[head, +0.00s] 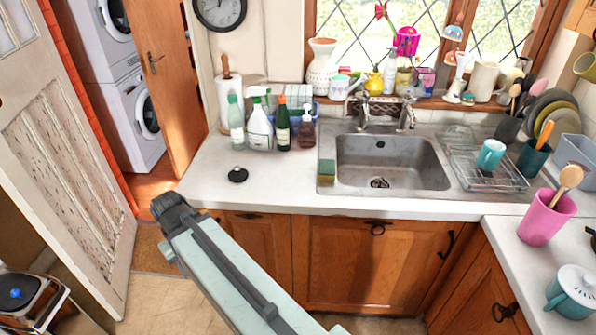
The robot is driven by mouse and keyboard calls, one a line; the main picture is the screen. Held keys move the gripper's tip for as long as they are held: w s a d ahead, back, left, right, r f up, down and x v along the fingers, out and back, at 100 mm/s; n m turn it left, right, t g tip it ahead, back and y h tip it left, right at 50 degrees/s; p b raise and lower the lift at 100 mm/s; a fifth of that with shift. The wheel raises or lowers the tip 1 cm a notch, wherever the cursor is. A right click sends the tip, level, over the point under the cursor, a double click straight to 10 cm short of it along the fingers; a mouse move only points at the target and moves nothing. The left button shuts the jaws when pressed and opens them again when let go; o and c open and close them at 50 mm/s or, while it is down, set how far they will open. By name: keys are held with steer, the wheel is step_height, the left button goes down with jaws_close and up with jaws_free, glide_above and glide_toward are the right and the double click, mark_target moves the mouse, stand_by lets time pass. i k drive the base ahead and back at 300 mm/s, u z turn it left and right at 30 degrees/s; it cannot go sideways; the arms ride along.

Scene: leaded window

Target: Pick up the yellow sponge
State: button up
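The sponge (327,171) is a small block with green and dull yellow faces. It sits at the left rim of the metal sink (390,158), by the counter's front half. My pale green and dark grey arm crosses the lower middle of the head view, below and left of the sponge. Its dark joint lies in front of the counter's left end. No gripper fingers show in this view, so I cannot see whether they hold anything. The sponge is unobstructed and apart from my arm.
Several bottles (260,128) stand behind and left of the sponge. A small black disc (238,174) lies on the white counter (275,185). A drying rack with a teal mug (491,155) is right of the sink. A pink utensil pot (546,217) stands on the right counter.

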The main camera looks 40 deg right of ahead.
mark_target(327, 166)
steer(key=u, duration=0.15)
steer(key=i, duration=1)
steer(key=z, duration=0.1)
